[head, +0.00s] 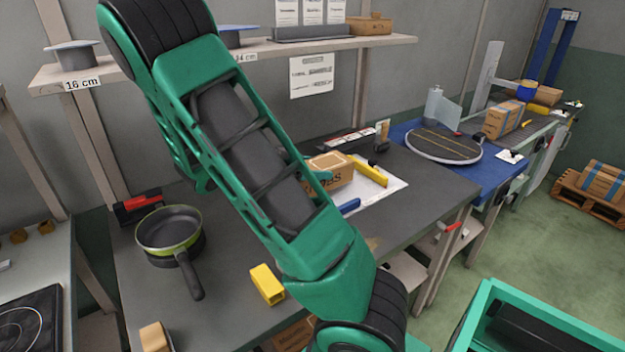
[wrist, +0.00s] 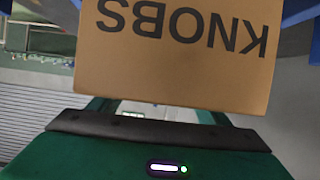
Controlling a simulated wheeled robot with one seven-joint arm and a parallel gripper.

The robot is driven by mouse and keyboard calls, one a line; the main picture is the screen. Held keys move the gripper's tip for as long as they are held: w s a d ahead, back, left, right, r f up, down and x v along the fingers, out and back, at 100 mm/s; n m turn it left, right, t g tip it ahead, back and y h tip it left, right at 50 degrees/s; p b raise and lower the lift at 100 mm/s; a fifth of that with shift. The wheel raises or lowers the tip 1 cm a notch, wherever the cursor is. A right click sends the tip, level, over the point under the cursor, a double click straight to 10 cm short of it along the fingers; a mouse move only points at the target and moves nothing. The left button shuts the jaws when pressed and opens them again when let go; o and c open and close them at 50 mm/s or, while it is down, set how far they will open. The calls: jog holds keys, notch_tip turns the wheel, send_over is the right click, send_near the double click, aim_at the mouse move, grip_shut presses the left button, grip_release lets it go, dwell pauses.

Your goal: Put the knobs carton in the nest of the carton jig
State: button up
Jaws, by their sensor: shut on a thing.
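The knobs carton (head: 341,172) is a brown box, seen over the carton jig in the head view. It fills the upper middle of the wrist view (wrist: 175,65), its KNOBS lettering upside down. My gripper (head: 320,177) is shut on it; my arm hides most of the gripper in the head view. The carton jig (head: 388,192) is a white plate on the grey bench with a yellow bar (head: 370,171) and a blue bar (head: 349,206). The carton is at the plate's left, near the yellow bar. I cannot tell whether it touches the plate; the nest is largely hidden.
A green-rimmed pan (head: 168,229) stands on the bench at left, and a yellow block (head: 267,285) lies nearer the front. A round dark turntable (head: 444,145) is on the blue surface at right. A shelf (head: 290,46) runs behind. Bench between pan and arm is clear.

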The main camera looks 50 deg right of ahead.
jog(key=shift+d+f, duration=0.3)
jog(key=shift+f, duration=1.85)
jog(key=o, duration=1.2)
jog(key=shift+o, duration=0.2)
jog(key=shift+a, duration=0.1)
jog(key=v, duration=1.2)
jog(key=shift+w, duration=0.1)
